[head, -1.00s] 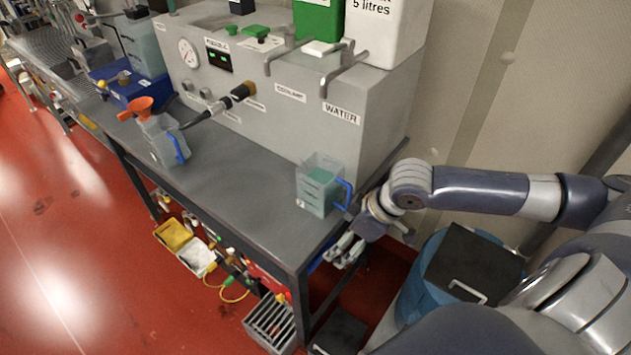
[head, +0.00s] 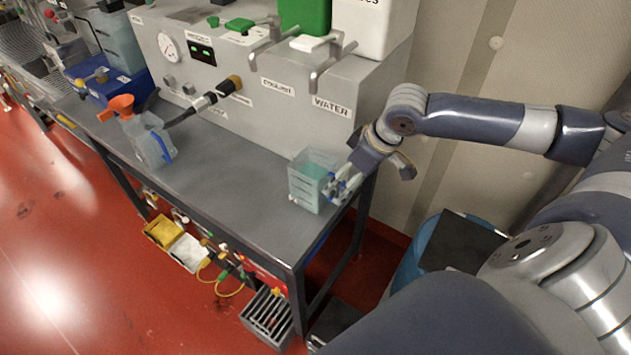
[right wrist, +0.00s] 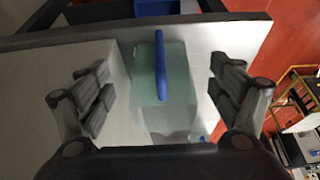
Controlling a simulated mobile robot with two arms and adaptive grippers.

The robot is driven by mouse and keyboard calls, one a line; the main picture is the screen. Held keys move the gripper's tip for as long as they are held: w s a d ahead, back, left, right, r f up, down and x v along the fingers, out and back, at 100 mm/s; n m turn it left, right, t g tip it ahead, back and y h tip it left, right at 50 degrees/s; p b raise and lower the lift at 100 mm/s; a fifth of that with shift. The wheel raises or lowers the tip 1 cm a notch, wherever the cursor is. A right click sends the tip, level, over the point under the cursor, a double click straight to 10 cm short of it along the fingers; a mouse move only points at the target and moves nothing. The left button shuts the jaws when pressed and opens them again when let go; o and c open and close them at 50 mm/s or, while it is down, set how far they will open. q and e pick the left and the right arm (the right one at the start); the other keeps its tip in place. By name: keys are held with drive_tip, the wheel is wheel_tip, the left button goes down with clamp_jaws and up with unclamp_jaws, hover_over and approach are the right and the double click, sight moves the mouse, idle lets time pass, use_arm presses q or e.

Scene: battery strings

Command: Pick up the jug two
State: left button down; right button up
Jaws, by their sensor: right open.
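A clear jug (head: 308,181) with a greenish liquid and a blue handle stands upright on the grey bench near its right end, below the WATER tap. My right gripper (head: 343,187) is at its right side, over the handle, which it mostly hides in the head view. In the right wrist view the jug (right wrist: 172,100) and its blue handle (right wrist: 161,65) lie between the two spread fingers of the gripper (right wrist: 163,97), with a gap on each side. A second clear jug (head: 150,142) with a blue handle and an orange funnel (head: 117,107) stands further left. My left gripper is not visible.
A green container (head: 304,15) and a white container (head: 372,25) sit on top. The bench between the jugs is clear. A blue bin with a dark lid (head: 462,243) stands at right.

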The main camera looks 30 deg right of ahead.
sight(310, 172)
drive_tip(key=w+a+f+p, duration=0.1)
drive_tip(key=w, duration=0.2)
drive_tip(key=w+a+f+p, duration=0.1)
drive_tip(key=w+f, duration=0.1)
drive_tip(key=w, duration=0.1)
drive_tip(key=w+a+f+p, duration=0.1)
drive_tip(key=w, duration=0.2)
drive_tip(key=shift+w+a+f+p, duration=0.15)
drive_tip(key=shift+a+f+p, duration=0.2)
drive_tip(key=shift+a, duration=0.05)
drive_tip(key=c, duration=1.2)
drive_tip(key=shift+r, duration=0.1)
drive_tip(key=c, duration=0.3)
drive_tip(key=shift+c, duration=0.2)
